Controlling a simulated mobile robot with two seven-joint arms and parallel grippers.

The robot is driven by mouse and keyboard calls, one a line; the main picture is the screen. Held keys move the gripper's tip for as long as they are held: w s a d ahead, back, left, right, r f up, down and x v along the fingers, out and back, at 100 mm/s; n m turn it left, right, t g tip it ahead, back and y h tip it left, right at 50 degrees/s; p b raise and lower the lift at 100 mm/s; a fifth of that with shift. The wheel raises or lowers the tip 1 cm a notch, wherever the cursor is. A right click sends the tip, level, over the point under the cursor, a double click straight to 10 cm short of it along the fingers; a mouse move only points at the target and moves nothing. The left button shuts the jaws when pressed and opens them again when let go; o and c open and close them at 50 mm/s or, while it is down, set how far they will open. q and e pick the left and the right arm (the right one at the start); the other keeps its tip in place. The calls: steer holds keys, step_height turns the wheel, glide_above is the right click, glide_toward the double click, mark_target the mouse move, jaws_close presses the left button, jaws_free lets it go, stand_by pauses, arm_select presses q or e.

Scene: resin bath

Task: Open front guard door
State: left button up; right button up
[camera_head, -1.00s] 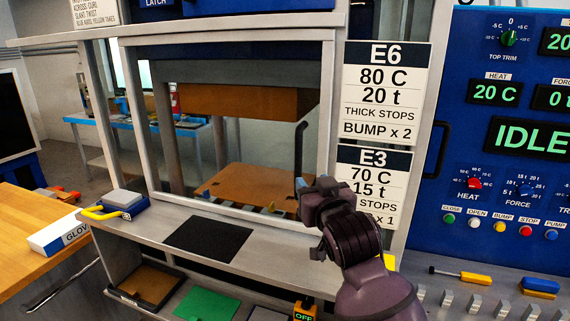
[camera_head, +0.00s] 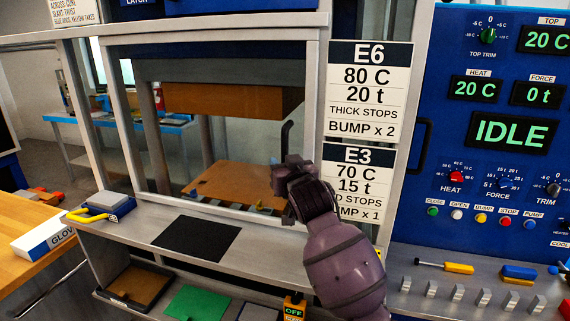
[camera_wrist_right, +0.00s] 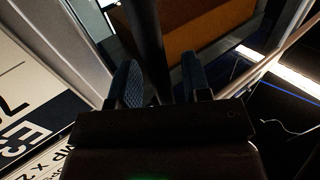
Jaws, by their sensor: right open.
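The front guard door (camera_head: 318,120) is a clear panel in a grey metal frame on the press, and it looks closed. Its dark vertical handle bar (camera_head: 286,139) stands near the door's right side. My right gripper (camera_head: 283,164) is at the lower end of this bar and hides part of it. In the right wrist view, the bar (camera_wrist_right: 147,40) runs up between the two blue-padded fingers of the right gripper (camera_wrist_right: 160,82). The fingers are apart, with gaps beside the bar. My left gripper is not in view.
A grey ledge (camera_head: 270,231) with a black mat (camera_head: 197,238) runs below the door. White recipe signs (camera_head: 366,92) and the blue control panel (camera_head: 470,190) with its black handle (camera_head: 420,145) lie to the right. A wooden bench (camera_head: 25,225) stands at left.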

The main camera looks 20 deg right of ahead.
jaws_close()
stand_by(0.3)
steer(key=shift+w+a, duration=0.1)
steer(key=shift+w, duration=0.05)
